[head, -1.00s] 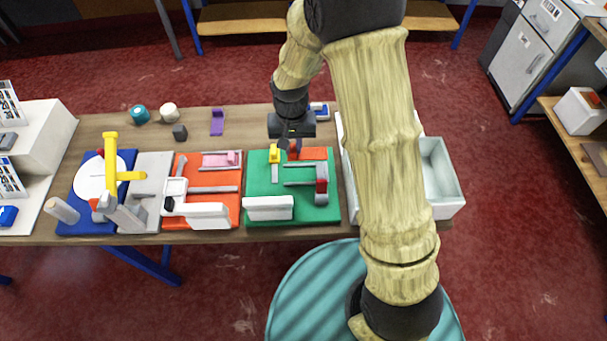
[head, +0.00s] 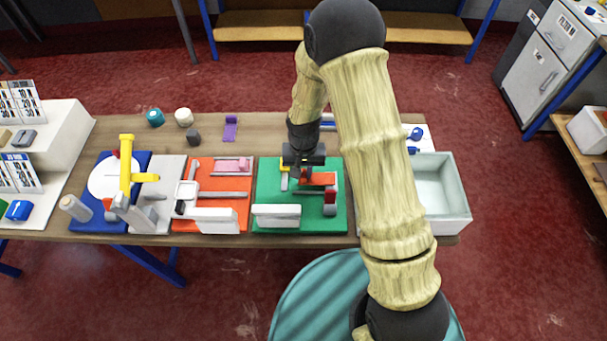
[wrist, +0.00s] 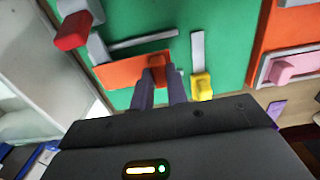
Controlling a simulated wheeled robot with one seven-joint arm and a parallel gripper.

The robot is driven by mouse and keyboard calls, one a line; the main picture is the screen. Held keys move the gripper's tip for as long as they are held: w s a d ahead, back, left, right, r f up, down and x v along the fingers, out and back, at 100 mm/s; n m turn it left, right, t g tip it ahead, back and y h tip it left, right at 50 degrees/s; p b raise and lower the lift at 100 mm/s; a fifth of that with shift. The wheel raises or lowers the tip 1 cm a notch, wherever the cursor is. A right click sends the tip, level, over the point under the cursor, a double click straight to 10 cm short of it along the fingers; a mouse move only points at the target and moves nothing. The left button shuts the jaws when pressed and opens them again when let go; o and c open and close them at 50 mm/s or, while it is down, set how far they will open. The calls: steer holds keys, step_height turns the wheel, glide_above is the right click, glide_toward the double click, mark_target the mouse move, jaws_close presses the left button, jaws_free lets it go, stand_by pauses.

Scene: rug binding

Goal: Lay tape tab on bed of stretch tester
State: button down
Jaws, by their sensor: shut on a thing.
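My gripper (head: 303,174) is shut on the tape tab (head: 322,178), a flat orange piece with a raised grip block. In the wrist view, the two fingers (wrist: 159,76) pinch the block, and the flat tab (wrist: 120,72) extends to the left. The tab is over the green base (head: 262,190), apparently the stretch tester, beside a grey rail (wrist: 143,43). A red block (wrist: 72,30) on a grey part and a yellow block (wrist: 201,86) on a grey strip flank it. I cannot tell whether the tab touches the bed; my gripper hides part of it in the head view.
An orange station (head: 218,192) with a pink piece (head: 232,164) stands to the left, then a blue station (head: 85,218). A pale bin (head: 463,203) stands at the right. A purple piece (head: 230,128) and several small objects lie at the table's back.

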mark_target(304, 173)
steer(key=shift+f, duration=1.3)
steer(key=shift+f, duration=0.2)
steer(key=c, duration=1.4)
jaws_free()
steer(key=shift+r, duration=0.1)
step_height(304, 173, up, 12)
steer(key=shift+r+b, duration=0.1)
steer(key=shift+b, duration=0.95)
